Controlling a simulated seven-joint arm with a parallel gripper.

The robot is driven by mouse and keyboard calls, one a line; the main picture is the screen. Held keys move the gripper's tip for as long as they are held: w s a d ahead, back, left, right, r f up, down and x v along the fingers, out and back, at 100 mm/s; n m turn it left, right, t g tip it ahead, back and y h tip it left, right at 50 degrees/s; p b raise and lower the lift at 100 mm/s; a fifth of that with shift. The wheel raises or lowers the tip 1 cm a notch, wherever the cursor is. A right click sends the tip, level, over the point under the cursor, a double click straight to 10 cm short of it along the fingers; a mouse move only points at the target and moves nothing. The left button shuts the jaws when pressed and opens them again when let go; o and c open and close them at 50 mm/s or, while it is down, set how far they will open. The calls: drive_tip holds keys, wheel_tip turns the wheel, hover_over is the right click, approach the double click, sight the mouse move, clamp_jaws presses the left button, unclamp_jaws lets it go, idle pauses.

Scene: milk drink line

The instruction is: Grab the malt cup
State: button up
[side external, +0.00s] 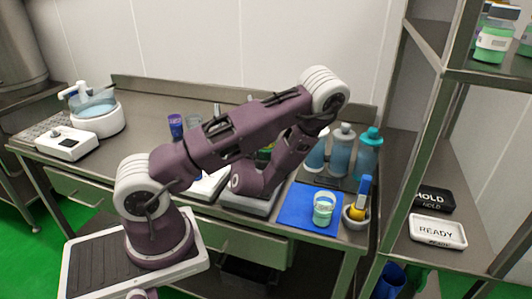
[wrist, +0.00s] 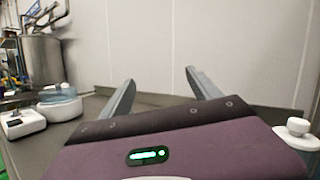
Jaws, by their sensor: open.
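My gripper (wrist: 160,77) shows in the wrist view with its two fingers wide apart and only bare wall between them. In the side view my arm hides the fingers. I cannot tell for sure which vessel is the malt cup. A clear cup with pale green contents (side external: 323,209) stands upright on a blue mat (side external: 295,207) at the right of the counter. A dark blue cup (side external: 176,126) and a clear glass (side external: 193,121) stand behind my arm. No cup shows between or touching the fingers.
Blue bottles (side external: 341,150) stand behind the mat. A small bowl (side external: 355,217) holding a yellow and blue item is beside it. A shelf rack (side external: 407,140) bounds the right, with a READY tray (side external: 438,232) and a HOLD tray (side external: 433,199). A white basin (side external: 98,120) stands far left.

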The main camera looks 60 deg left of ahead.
sight(264, 148)
drive_tip(key=w+d+f+m+t+h, duration=0.1)
drive_tip(key=w+f+m+t+h, duration=0.1)
drive_tip(key=f+m, duration=0.1)
drive_tip(key=w+f+m+t+h, duration=0.2)
drive_tip(key=f+m+t+h, duration=0.1)
drive_tip(key=f, duration=0.3)
drive_tip(key=w+d+f+m+t+h, duration=0.1)
drive_tip(key=w+f+m+t+h, duration=0.1)
drive_tip(key=f+m+h, duration=0.1)
drive_tip(key=shift+w+d+f, duration=0.15)
drive_tip(key=shift+w+f, duration=0.05)
drive_tip(key=shift+f, duration=0.25)
drive_tip(key=shift+w+d+f, duration=0.15)
drive_tip(key=shift+f, duration=0.3)
drive_tip(key=shift+w+a+f+t, duration=0.1)
drive_tip(key=shift+w+a+t, duration=0.15)
drive_tip(key=shift+w+t, duration=0.05)
drive_tip(key=x, duration=0.6)
drive_tip(key=shift+s+a+f, duration=0.1)
drive_tip(key=shift+a+f, duration=0.15)
clamp_jaws()
